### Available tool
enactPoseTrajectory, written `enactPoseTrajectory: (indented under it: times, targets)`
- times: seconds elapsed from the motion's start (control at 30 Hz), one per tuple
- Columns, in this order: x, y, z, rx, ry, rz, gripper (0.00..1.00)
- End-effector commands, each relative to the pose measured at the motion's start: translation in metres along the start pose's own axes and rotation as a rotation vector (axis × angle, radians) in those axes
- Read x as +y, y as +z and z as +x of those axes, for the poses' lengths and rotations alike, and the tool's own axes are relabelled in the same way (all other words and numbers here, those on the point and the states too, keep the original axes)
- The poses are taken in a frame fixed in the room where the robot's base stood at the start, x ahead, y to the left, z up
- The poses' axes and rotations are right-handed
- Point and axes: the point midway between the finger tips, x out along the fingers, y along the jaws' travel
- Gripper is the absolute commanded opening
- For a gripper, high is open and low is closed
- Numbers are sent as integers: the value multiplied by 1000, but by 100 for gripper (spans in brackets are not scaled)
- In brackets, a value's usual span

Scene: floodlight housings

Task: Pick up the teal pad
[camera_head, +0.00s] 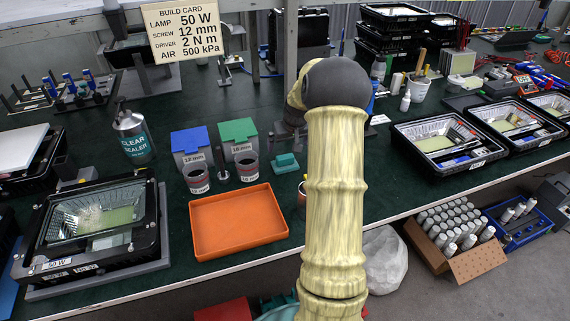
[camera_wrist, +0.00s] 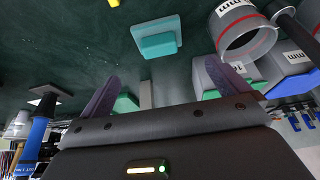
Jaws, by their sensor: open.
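The teal pad (camera_head: 285,163) lies on the dark green bench top, to the right of the two cups and left of my arm in the head view. It is a small teal block with a raised part. In the wrist view the teal pad (camera_wrist: 157,38) shows ahead of my gripper (camera_wrist: 165,85), beyond the gap between the two dark fingers. The fingers are apart with nothing between them, and the pad is clear of them. My forearm hides the gripper in the head view.
An orange tray (camera_head: 238,222) lies in front of the pad. A floodlight housing (camera_head: 148,232) sits at left. Open bench shows around the pad.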

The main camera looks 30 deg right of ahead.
Motion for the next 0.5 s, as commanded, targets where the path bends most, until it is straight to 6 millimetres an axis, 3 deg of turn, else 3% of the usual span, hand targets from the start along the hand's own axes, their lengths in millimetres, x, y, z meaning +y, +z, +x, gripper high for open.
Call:
enactPoseTrajectory:
  times: [0.3,0.5]
  targets:
    - [0,0,54,-1,-1,0,100]
    - [0,0,61,1,0,-1,100]
